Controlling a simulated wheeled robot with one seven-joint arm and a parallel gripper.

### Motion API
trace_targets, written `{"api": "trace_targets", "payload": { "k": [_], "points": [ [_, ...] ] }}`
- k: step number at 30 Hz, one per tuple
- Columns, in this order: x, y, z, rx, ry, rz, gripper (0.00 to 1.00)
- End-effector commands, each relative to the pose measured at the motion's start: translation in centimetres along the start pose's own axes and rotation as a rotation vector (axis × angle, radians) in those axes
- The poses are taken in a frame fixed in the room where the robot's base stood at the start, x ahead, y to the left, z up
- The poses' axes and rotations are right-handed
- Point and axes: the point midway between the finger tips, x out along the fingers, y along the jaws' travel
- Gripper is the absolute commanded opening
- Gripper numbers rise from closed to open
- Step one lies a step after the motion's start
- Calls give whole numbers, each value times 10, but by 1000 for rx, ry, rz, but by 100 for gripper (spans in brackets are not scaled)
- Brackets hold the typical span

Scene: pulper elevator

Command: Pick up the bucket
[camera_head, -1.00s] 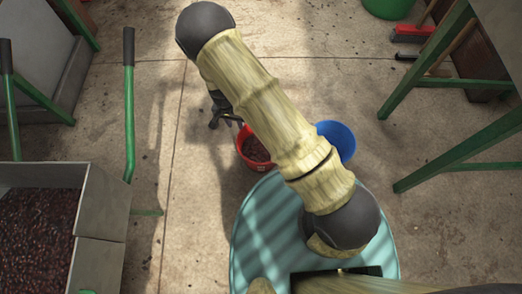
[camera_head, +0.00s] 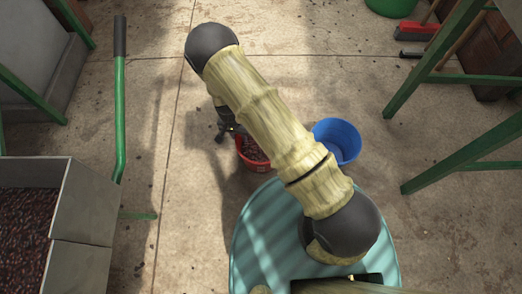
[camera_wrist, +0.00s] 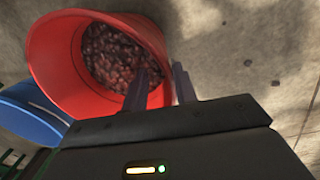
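The red bucket (camera_head: 262,168) stands on the floor, partly hidden by my arm in the head view. In the wrist view the red bucket (camera_wrist: 62,62) fills the upper left and holds dark red coffee cherries (camera_wrist: 115,55). My gripper (camera_wrist: 160,84) is at its right rim. One finger is over the inside of the bucket and the other is outside, with the red wall between them. The fingers are apart, and I see no clear contact with the wall. In the head view my gripper (camera_head: 226,132) is at the bucket's upper left, partly hidden.
A blue bucket (camera_head: 338,138) stands right beside the red one, also in the wrist view (camera_wrist: 30,118). A cherry-filled metal cart (camera_head: 88,200) with a green handle is at left. Green table legs (camera_head: 440,60) stand at right. A green bucket is at the top. Floor left is clear.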

Motion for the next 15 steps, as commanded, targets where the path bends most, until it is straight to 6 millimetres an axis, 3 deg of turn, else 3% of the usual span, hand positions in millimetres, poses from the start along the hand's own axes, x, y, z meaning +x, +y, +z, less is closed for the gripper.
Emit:
{"api": "trace_targets", "payload": {
  "k": [5, 15],
  "points": [
    [5, -1, -1, 0, 0, 0, 28],
    [41, -8, -8, 0, -1, 1, 28]
  ]
}}
